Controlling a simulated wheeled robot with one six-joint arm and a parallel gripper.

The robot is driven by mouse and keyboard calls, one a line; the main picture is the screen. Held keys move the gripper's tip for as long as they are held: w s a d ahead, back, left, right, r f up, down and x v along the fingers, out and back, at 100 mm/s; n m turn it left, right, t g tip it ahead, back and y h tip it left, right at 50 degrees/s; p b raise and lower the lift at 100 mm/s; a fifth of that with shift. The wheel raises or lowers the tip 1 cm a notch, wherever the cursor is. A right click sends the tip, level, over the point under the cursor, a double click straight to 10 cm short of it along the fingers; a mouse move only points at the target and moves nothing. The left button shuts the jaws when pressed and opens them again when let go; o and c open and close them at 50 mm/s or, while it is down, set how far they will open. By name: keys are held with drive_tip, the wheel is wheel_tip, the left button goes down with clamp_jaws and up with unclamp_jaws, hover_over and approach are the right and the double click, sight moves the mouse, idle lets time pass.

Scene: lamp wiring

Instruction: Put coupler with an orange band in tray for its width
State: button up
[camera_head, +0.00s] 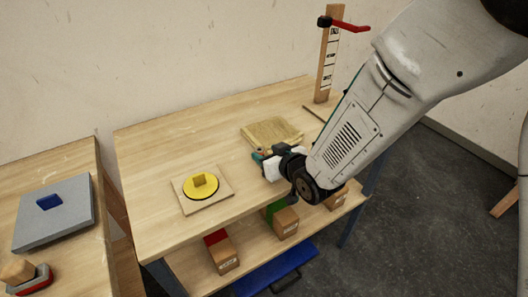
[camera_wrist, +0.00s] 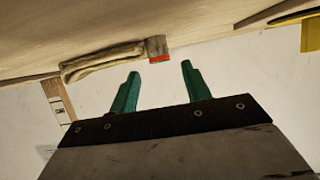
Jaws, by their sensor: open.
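The coupler (camera_wrist: 157,48), a small grey-brown piece with an orange-red band at one end, shows in the wrist view at the end of a rolled or folded tan cloth (camera_wrist: 103,61). My gripper (camera_wrist: 160,68) is open, its two green fingers apart with nothing between them. The coupler appears beyond the fingertips, apart from them. In the head view my gripper (camera_head: 262,156) is low over the table by the near edge of the tan cloth (camera_head: 272,132); the coupler cannot be made out there. I cannot tell which container is the tray for its width.
On the lower shelf stand a red-topped box (camera_head: 222,254), a green-topped box (camera_head: 284,222) and another box (camera_head: 336,199). A yellow disc (camera_head: 201,187) lies on a board. A post with a red arm (camera_head: 328,52) stands at the back.

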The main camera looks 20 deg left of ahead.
drive_tip(key=v, duration=0.9)
drive_tip(key=shift+s+d, duration=0.2)
